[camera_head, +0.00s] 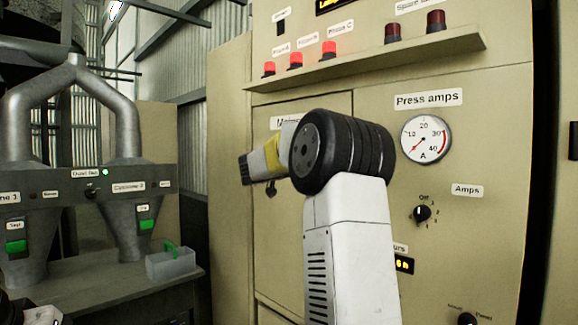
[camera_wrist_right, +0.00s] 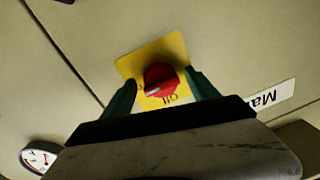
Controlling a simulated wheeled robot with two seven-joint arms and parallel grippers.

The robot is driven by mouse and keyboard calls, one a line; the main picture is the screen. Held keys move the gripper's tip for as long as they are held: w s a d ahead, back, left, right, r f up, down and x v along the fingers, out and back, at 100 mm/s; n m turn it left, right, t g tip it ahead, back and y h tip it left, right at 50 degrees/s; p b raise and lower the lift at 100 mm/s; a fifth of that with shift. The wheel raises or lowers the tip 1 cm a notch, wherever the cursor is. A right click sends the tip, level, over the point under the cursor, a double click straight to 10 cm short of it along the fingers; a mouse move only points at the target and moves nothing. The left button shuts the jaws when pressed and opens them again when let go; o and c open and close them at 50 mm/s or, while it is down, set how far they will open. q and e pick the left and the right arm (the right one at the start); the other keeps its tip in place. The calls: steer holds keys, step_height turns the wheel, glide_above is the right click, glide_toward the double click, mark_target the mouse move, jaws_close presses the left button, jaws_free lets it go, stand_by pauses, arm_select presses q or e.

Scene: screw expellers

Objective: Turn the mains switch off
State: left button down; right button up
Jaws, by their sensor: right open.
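The mains switch (camera_wrist_right: 162,76) is a red knob on a yellow plate (camera_wrist_right: 172,50), close in front of my right gripper in the right wrist view. A white mark on the knob points to the lower left there, and an upside-down "Off" shows beside it. My right gripper (camera_wrist_right: 161,82) is open, with one dark finger on each side of the knob. I cannot tell if the fingers touch it. In the head view my right arm hides most of the switch; a bit of yellow plate (camera_head: 272,152) shows under the "Mains" label. My left gripper's fingers do not show.
The beige cabinet carries a press amps gauge (camera_head: 426,139), a black Amps knob (camera_head: 422,213) and a shelf (camera_head: 370,62) jutting out under red lamps.

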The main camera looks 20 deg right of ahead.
jaws_close()
stand_by(0.3)
steer(key=shift+n, duration=0.3)
steer(key=shift+s+d+r+n+g, duration=0.1)
steer(key=shift+n+g, duration=0.2)
steer(key=shift+n, duration=2.4)
steer(key=shift+w+a+r+n+g, duration=0.1)
steer(key=shift+n+g, duration=0.2)
steer(key=shift+n, duration=2.4)
steer(key=shift+s+d+r+n+g, duration=0.1)
steer(key=shift+n+g, duration=0.2)
steer(key=shift+n, duration=2.4)
steer(key=shift+r, duration=0.1)
